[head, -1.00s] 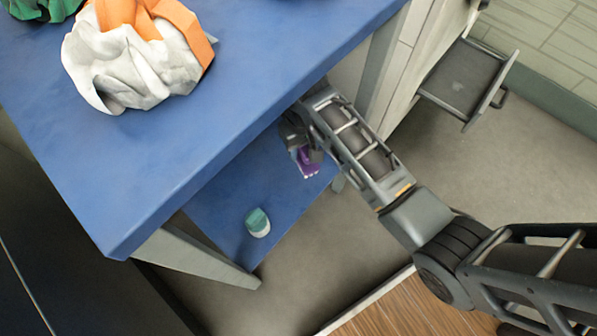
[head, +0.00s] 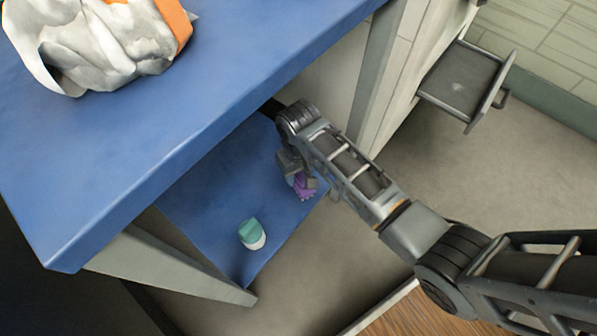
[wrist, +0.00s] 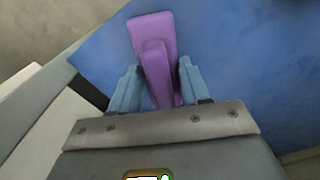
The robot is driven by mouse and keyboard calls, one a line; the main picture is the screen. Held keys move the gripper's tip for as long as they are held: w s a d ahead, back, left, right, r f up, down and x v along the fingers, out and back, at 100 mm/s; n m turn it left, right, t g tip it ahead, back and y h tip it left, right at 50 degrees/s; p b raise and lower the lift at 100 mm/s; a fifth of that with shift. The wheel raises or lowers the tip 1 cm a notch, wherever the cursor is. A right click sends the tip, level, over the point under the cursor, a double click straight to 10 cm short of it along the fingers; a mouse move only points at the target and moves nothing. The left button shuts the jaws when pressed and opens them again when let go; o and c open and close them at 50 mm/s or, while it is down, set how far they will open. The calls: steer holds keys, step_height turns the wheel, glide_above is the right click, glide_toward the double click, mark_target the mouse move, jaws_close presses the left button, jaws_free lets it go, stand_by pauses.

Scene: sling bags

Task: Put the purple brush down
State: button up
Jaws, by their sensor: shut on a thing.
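The purple brush (head: 304,187) is in my gripper (head: 298,177), over the right part of the blue lower shelf (head: 205,193) of the table. In the wrist view the brush (wrist: 155,58) stands between the two light-blue fingers of my gripper (wrist: 157,85), which are shut on it. The blue shelf surface (wrist: 250,60) lies behind the brush there. I cannot tell whether the brush touches the shelf. Part of the brush is hidden by my gripper in the head view.
A teal and white brush or bottle-like item (head: 252,233) stands on the lower shelf, left of my gripper. The blue tabletop (head: 190,105) overhangs the shelf and carries white and orange bags (head: 95,45). A grey table leg (head: 170,263) stands at the front. An open drawer (head: 462,82) is at right.

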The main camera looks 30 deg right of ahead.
steer(key=shift+f, duration=0.1)
steer(key=o, duration=1.2)
step_height(320, 180, up, 12)
steer(key=p, duration=0.5)
